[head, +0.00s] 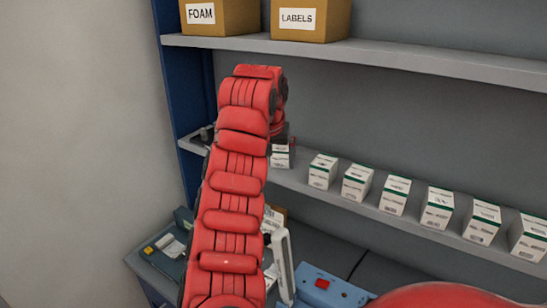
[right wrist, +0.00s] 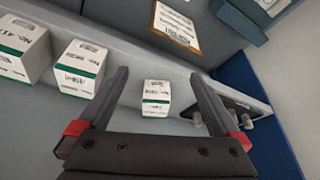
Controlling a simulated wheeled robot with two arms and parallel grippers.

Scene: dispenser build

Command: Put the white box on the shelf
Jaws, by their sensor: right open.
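A small white box with a green band sits on the middle shelf (head: 330,197), at the left end of a row of similar boxes. In the head view this box (head: 281,158) is partly hidden by my red right arm. In the right wrist view the box (right wrist: 156,98) stands between the two fingers of my right gripper (right wrist: 160,76), with a gap on each side. The right gripper is open and holds nothing. In the head view the arm mostly hides this gripper. My left gripper is not in view.
Several white-and-green boxes (head: 393,195) line the shelf to the right. Cartons marked FOAM (head: 218,18) and LABELS (head: 308,20) stand on the upper shelf (head: 420,60). A dark bracket-like item (right wrist: 238,112) lies near the shelf's end. A clipboard (right wrist: 176,28) and blue device (head: 325,289) are below.

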